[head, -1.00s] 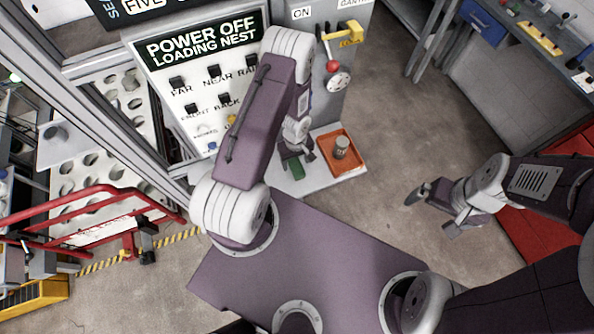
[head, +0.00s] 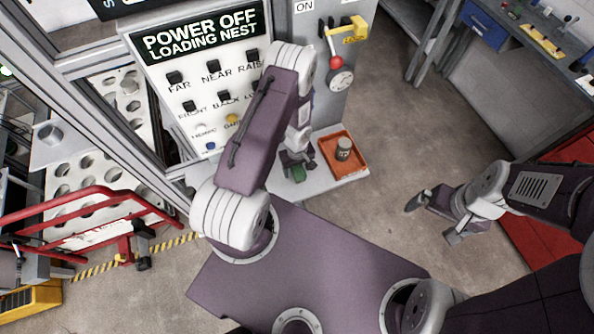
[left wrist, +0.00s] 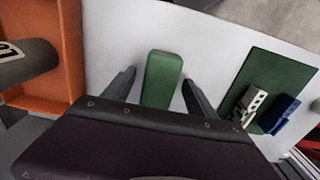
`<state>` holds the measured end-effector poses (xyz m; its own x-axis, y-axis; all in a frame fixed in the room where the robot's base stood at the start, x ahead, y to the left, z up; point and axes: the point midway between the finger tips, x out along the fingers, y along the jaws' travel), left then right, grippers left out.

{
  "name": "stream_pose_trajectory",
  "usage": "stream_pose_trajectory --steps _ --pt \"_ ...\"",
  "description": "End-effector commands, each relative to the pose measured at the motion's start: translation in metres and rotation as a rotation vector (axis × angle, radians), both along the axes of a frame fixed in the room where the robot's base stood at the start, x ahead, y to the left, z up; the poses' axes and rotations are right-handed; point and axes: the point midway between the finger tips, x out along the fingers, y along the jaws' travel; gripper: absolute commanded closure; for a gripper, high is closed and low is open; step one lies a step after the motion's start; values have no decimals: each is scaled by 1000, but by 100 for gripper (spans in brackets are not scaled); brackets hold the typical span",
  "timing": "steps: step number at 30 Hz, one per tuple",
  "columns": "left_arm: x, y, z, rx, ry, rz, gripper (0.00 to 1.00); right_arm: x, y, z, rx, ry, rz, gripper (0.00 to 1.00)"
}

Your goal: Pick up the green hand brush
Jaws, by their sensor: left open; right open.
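The green hand brush (left wrist: 160,80) lies on a white shelf (left wrist: 115,50) in the left wrist view. Its near end is hidden behind my gripper body. My left gripper (left wrist: 158,82) is open, with one finger on each side of the brush and a visible gap to each. In the head view the brush (head: 298,174) is a small green patch under my left gripper (head: 298,160), mostly covered by it. My right gripper (head: 432,217) is open and empty over the floor at the right, away from the shelf.
An orange tray (head: 357,168) holding a grey can (head: 343,149) is right of the brush; its wall also shows in the left wrist view (left wrist: 70,45). There, a green mat (left wrist: 283,72) bears a blue item (left wrist: 279,114) and a grey item (left wrist: 250,103). A control panel (head: 160,75) stands behind.

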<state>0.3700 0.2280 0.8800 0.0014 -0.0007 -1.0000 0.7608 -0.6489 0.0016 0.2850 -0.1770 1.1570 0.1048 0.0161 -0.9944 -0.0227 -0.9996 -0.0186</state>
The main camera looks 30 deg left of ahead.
Motion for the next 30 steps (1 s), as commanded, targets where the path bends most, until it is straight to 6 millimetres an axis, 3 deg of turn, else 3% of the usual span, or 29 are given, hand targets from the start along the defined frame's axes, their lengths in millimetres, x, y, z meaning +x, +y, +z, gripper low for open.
stream_pose_trajectory --steps 10,11,17,18,25,30 --pt "0 0 -2 0 0 0 34 0 0 -2 0 0 0 0" --pt "0 0 -2 0 0 0 39 0 0 -2 0 0 0 0" --pt "0 0 -2 0 0 0 95 0 0 -2 0 0 0 0" --pt "0 0 -2 0 0 0 100 0 0 -2 0 0 0 0" --pt "0 0 0 0 0 0 100 0 0 0 0 0 0 0" --pt "0 0 16 1 -1 0 100 0 0 16 0 0 0 0"
